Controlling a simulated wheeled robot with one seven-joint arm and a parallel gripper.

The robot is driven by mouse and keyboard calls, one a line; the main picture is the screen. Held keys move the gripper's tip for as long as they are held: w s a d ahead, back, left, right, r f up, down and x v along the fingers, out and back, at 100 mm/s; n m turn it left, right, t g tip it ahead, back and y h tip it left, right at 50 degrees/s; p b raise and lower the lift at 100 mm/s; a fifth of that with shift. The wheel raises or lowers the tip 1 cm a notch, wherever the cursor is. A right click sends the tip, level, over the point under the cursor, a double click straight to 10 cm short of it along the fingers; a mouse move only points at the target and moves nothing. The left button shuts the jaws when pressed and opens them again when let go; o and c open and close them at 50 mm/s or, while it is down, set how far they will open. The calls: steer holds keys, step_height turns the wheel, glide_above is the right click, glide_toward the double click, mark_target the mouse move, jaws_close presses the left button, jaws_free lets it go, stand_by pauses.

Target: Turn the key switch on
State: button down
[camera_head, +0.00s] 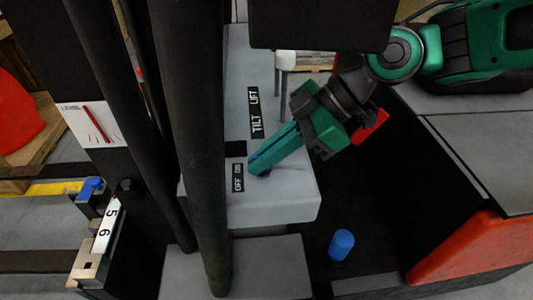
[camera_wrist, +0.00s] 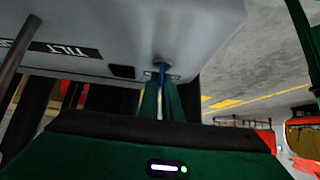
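A grey console (camera_head: 275,208) carries labels reading TILT, LIFT and OFF ON. The key switch (camera_wrist: 163,64) is a round fitting on the console face, with a narrow blue key (camera_wrist: 161,74) standing out from it. In the head view the key is mostly hidden by my fingertips, beside the OFF ON label (camera_head: 237,177). My gripper (camera_head: 260,163) comes in from the upper right, with its teal fingers at the switch. In the wrist view the fingers (camera_wrist: 161,88) are close together, with the key between them. The exact angle of the key is unclear.
Dark upright posts (camera_head: 195,130) stand just left of the console. A blue knob (camera_head: 341,244) stands below it, and an orange-red panel (camera_head: 470,255) lies to the lower right. A white notice with a red mark (camera_head: 93,124) is at the left.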

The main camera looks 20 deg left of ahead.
steer(key=shift+w+m, duration=0.15)
steer(key=shift+m, duration=0.15)
steer(key=shift+r+t, duration=0.1)
steer(key=shift+t, duration=0.3)
steer(key=m+t+y, duration=0.1)
steer(key=m+t, duration=0.3)
steer(key=m, duration=0.2)
steer(key=shift+a+r, duration=0.1)
steer(key=shift+a, duration=0.05)
steer(key=m+t, duration=0.3)
steer(key=shift+m, duration=0.3)
steer(key=shift+m+t+h, duration=0.7)
steer(key=shift+m+t, duration=0.3)
steer(key=shift+m, duration=0.4)
steer(key=shift+w+m+h, duration=0.15)
steer(key=shift+m+h, duration=0.15)
steer(key=shift+m, duration=0.1)
